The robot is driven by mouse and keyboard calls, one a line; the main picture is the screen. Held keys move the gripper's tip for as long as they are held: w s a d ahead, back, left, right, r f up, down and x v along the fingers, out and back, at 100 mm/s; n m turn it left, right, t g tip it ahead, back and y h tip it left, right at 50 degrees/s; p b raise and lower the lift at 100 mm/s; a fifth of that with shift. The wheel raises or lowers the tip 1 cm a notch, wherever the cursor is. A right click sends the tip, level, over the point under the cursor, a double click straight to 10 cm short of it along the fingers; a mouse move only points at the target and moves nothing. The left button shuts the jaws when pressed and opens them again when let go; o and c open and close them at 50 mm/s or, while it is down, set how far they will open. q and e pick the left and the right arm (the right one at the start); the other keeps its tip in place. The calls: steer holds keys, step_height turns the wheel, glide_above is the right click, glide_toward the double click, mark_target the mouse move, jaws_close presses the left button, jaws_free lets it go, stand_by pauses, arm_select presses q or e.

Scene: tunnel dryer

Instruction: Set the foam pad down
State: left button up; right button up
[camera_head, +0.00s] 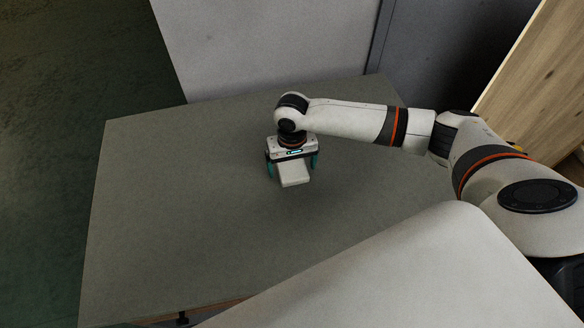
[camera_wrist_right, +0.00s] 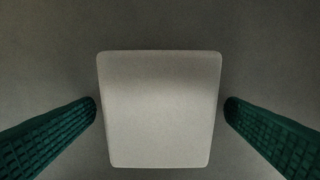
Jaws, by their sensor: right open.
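The foam pad (camera_head: 294,174) is a pale, rounded block lying on the grey table (camera_head: 180,200), below my right gripper. In the right wrist view the foam pad (camera_wrist_right: 160,110) fills the middle, between two green ribbed fingers. My right gripper (camera_head: 292,168) is open and points down around the pad. In the right wrist view a narrow gap shows between each fingertip of the right gripper (camera_wrist_right: 160,108) and the pad's sides. My left gripper is not in view.
The table top is bare around the pad, with free room to the left and in front. A light panel (camera_head: 265,50) and a dark grey cabinet (camera_head: 440,50) stand behind the table. A wooden board (camera_head: 535,75) leans at the right.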

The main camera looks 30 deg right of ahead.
steer(key=shift+c, duration=0.2)
steer(key=c, duration=1.1)
